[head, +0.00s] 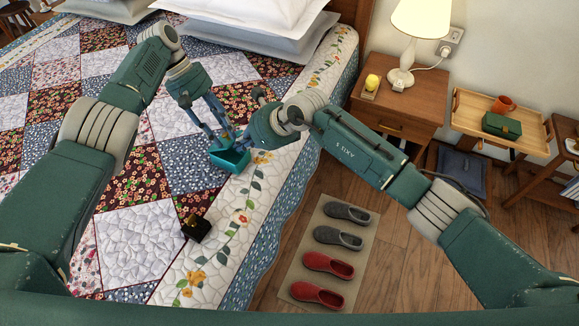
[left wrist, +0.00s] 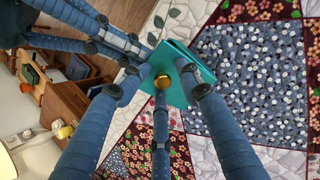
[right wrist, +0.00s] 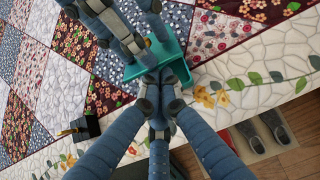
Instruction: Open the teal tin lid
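The teal tin (head: 231,158) sits on the quilted bed near its right side. It also shows in the left wrist view (left wrist: 178,92) and the right wrist view (right wrist: 168,48). A round gold piece (left wrist: 188,69) shows at the tin in the left wrist view; I cannot tell if it is the lid's knob. My left gripper (head: 219,143) is over the tin, fingers apart around the gold piece. My right gripper (right wrist: 160,80) has its fingers gathered at the tin's near side; whether they grip it is hidden. The fingers cover much of the tin, so the lid's position is unclear.
A small dark box (head: 195,228) with a gold top lies on the quilt in front of the tin. Slippers stand on a floor mat (head: 325,258) beside the bed. A nightstand (head: 405,100) with a lamp (head: 418,22) stands at the right. The left quilt is mostly clear.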

